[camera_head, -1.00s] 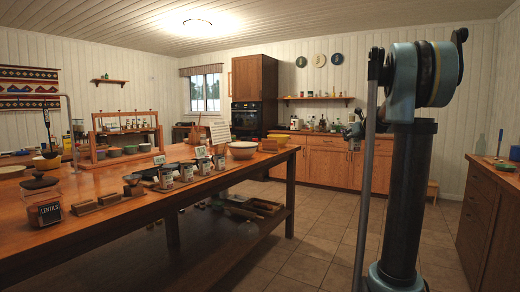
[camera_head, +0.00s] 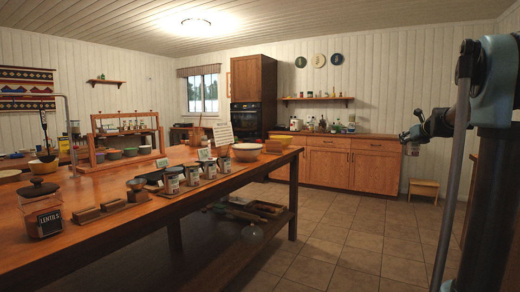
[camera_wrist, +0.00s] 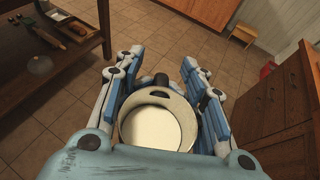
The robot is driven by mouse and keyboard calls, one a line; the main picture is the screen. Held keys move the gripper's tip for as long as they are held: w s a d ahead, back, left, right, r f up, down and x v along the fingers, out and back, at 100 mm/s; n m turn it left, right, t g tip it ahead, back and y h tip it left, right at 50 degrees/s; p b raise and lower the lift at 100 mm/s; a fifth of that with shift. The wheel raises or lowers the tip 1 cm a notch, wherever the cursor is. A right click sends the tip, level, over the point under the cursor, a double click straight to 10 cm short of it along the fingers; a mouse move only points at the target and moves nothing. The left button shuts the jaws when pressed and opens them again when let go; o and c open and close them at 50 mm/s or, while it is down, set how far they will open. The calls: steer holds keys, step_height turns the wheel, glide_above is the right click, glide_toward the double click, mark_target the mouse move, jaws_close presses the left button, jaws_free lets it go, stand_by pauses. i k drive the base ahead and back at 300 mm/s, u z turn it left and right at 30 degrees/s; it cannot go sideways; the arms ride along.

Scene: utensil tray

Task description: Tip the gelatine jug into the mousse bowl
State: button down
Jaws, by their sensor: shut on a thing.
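My gripper (camera_wrist: 162,64) is shut on a pale jug (camera_wrist: 123,128) with a dark handle, seen from above in the wrist view. A finger stands on each side of it, and cream-coloured contents show inside. In the head view my gripper (camera_head: 410,137) is at the right, in the air over the floor, with the jug small and mostly hidden below it. A cream bowl (camera_head: 246,153) stands at the far end of the long wooden table, and a yellow bowl (camera_head: 280,139) is behind it. I cannot tell which bowl holds mousse.
The long table (camera_head: 130,222) also carries a lentils jar (camera_head: 42,215), several tins (camera_head: 192,176) and a wooden rack (camera_head: 128,137). A counter (camera_head: 340,160) runs along the back wall. A low stool (camera_head: 424,187) stands at its right. The tiled floor between is clear.

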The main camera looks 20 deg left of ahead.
mark_target(245, 153)
steer(key=z, duration=0.05)
steer(key=i, duration=2.1)
steer(key=u, duration=1.2)
steer(key=i, duration=0.85)
steer(key=u, duration=0.5)
